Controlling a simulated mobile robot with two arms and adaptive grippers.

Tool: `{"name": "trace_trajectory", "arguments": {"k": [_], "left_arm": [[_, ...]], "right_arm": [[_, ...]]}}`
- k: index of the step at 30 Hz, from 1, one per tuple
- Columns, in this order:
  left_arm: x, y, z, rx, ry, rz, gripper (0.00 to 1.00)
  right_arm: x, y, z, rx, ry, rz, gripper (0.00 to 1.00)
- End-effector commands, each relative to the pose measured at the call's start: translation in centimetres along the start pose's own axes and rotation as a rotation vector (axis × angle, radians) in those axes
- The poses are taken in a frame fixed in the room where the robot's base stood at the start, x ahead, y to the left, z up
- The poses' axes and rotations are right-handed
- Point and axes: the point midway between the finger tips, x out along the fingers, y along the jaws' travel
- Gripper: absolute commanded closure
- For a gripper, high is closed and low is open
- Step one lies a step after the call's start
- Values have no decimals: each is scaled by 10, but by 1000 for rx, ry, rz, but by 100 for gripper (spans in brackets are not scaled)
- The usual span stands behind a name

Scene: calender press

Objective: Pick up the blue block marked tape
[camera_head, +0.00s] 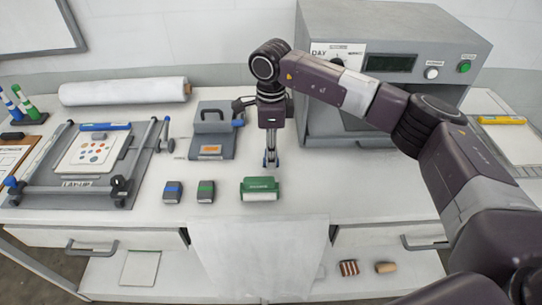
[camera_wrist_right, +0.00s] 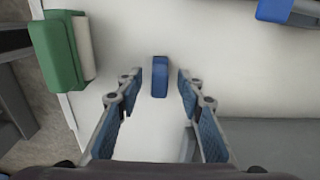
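A small blue block (camera_wrist_right: 160,77) lies on the white worktop in the right wrist view, centred ahead of my right gripper's fingers. No marking on it is readable. My right gripper (camera_wrist_right: 158,90) is open, with one finger to each side of the block's line and nothing gripped. In the head view my right gripper (camera_head: 271,162) points down over the worktop behind the green roller, and its fingers largely hide the block. My left gripper is not in view.
Two small dark blocks, one blue-topped (camera_head: 173,191) and one green-topped (camera_head: 206,191), stand to the left. A grey press (camera_head: 212,145) stands left of the gripper. The large grey machine (camera_head: 318,90) is behind right. Worktop at front right is clear.

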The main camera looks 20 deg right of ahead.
Motion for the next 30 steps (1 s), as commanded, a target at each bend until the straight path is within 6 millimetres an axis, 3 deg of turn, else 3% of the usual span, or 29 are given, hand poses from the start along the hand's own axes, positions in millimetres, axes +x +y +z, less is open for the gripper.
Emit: {"name": "trace_trajectory", "arguments": {"k": [2, 11, 23, 30], "left_arm": [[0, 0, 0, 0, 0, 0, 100], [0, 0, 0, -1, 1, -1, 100], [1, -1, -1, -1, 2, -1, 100], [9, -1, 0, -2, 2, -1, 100]], "right_arm": [[0, 0, 0, 0, 0, 0, 66], [0, 0, 0, -1, -1, 0, 99], [-3, 0, 1, -1, -2, -1, 100], [-27, -1, 1, -1, -2, -4, 100]]}}
